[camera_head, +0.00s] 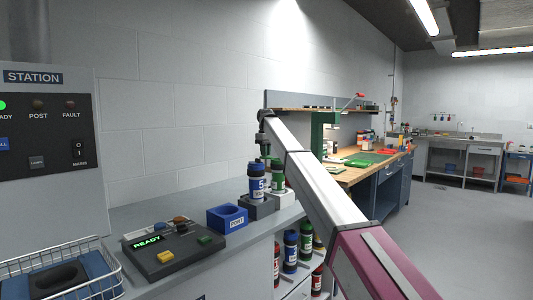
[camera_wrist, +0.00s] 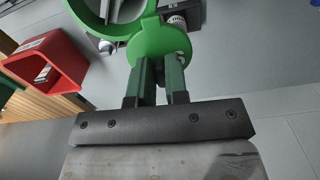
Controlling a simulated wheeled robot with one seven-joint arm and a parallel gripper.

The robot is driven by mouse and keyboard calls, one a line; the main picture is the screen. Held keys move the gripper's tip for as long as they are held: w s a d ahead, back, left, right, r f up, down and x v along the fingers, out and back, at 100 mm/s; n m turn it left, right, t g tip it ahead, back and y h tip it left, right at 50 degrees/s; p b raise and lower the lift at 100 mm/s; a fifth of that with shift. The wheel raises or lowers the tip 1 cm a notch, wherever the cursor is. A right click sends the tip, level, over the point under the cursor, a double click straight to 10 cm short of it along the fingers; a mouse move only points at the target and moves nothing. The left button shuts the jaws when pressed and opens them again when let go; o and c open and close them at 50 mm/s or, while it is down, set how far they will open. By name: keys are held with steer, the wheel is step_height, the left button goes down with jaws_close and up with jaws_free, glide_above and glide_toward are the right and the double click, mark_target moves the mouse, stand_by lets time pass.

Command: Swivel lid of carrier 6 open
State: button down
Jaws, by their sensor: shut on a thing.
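In the wrist view my gripper (camera_wrist: 160,70) is shut on a green lid (camera_wrist: 150,42). A green ring (camera_wrist: 92,22) beside the lid, cut off by the top edge, has an open mouth with pale contents inside; the lid seems swung off to one side. In the head view a green carrier (camera_head: 278,178) stands upright in a white holder (camera_head: 284,200), partly behind a blue carrier marked 5 (camera_head: 257,182). The green carrier's number is not readable. My gripper is small and mostly hidden by my arm there, near the carrier tops.
The blue carrier stands in a dark holder (camera_head: 260,209). A blue port block (camera_head: 227,218), a button panel (camera_head: 172,244) and a wire basket (camera_head: 95,265) share the counter. Several carriers (camera_head: 290,252) sit on shelves below. A red box (camera_wrist: 48,62) shows in the wrist view.

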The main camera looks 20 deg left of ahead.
steer(key=shift+s+n, duration=0.15)
steer(key=shift+n, duration=0.25)
steer(key=c, duration=1.1)
jaws_free()
